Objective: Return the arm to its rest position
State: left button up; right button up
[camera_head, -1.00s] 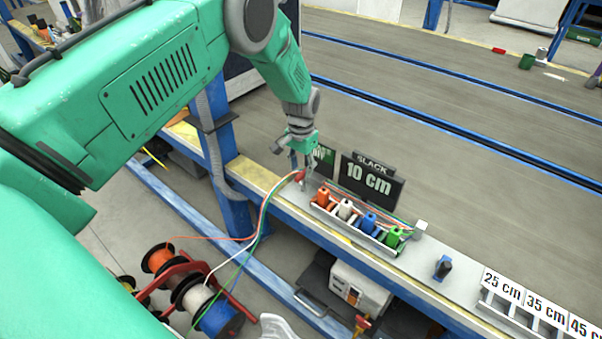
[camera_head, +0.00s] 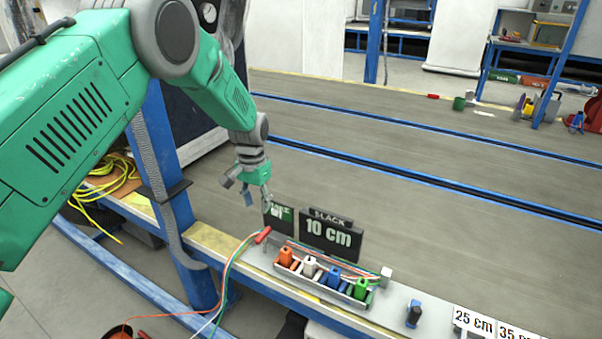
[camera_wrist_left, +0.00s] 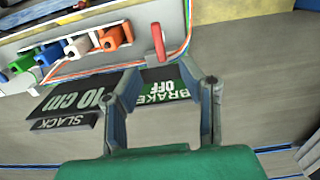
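My left arm is green and comes in from the left in the head view. Its gripper (camera_head: 255,197) hangs above the bench, up from and apart from the red lever handle (camera_head: 263,235). In the left wrist view the two fingers of this gripper (camera_wrist_left: 172,82) stand apart with nothing between them. Beyond them are the BRAKE OFF sign (camera_wrist_left: 165,87) and the red handle (camera_wrist_left: 158,42). My right gripper is in neither view.
The black SLACK 10 cm sign (camera_head: 332,238) stands behind a rack with orange (camera_head: 286,257), white, blue and green connectors. Coloured wires run over the bench edge. A blue post (camera_head: 180,215) stands left of the gripper. Length labels (camera_head: 472,322) are at lower right.

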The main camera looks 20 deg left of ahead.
pick_arm(q)
jog(key=s+d+f, duration=0.3)
jog(key=s+f, duration=0.5)
jog(key=s, duration=0.2)
jog(key=s+d+f, duration=0.3)
jog(key=s+f, duration=0.4)
jog(key=s, duration=0.3)
jog(key=s+d, duration=0.2)
jog(key=s, duration=0.7)
jog(key=s+d, duration=0.1)
jog(key=s, duration=0.8)
jog(key=shift+s+d+r+t, duration=0.3)
jog(key=shift+s+d+t, duration=0.05)
jog(key=shift+t, duration=0.05)
jog(key=shift+w, duration=0.15)
